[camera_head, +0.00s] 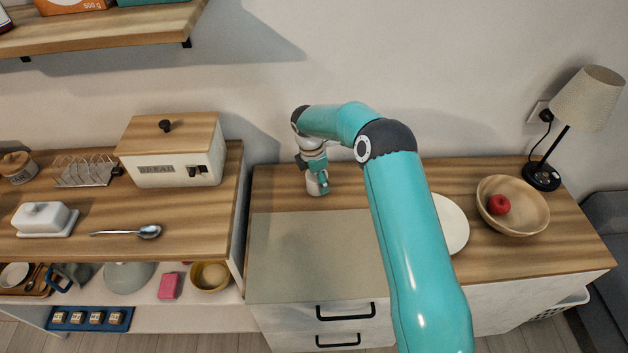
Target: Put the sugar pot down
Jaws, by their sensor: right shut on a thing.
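My right gripper (319,183) is low over the back left part of the right-hand counter. It is shut on a small whitish thing, taken to be the sugar pot (312,188). The gripper hides much of the pot. I cannot tell whether the pot's base touches the wooden top (275,192) or is just above it. My left gripper is not in view.
A pale panel (300,250) covers the counter's front left. A white plate (453,225) and a wooden bowl (530,212) with a red apple (498,204) stand right, before a lamp (588,98). A bread box (170,150) and lidded jar (18,167) stand left.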

